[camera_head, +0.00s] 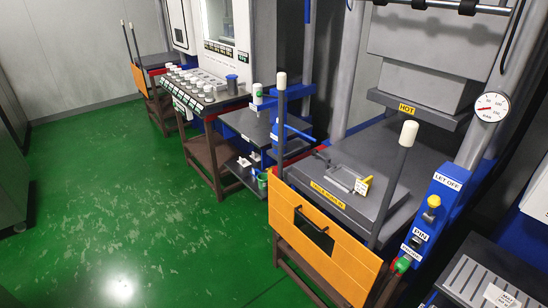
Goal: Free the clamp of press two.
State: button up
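A large press stands at the right. A small dark fitting with a bar (340,176), possibly the clamp, lies on the plate, beside a yellow-ended piece (367,182) and a small white tag. I cannot tell whether it is fastened. A yellow label on the plate's front edge is too small to read, so I cannot tell whether this is press two. My gripper is not in view.
An orange front panel (315,243) with a dark handle and two white-capped posts front the press. A blue "LET OFF" panel (437,205) carries a yellow knob; a gauge (490,107) is above. A bench of white-topped items (205,85) stands behind left. Green floor (130,190) is clear.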

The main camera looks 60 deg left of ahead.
aim_at(314, 152)
jog(key=u, duration=1.65)
jog(key=i+j+u, duration=0.2)
jog(key=i, duration=1.8)
jog(key=l, duration=0.1)
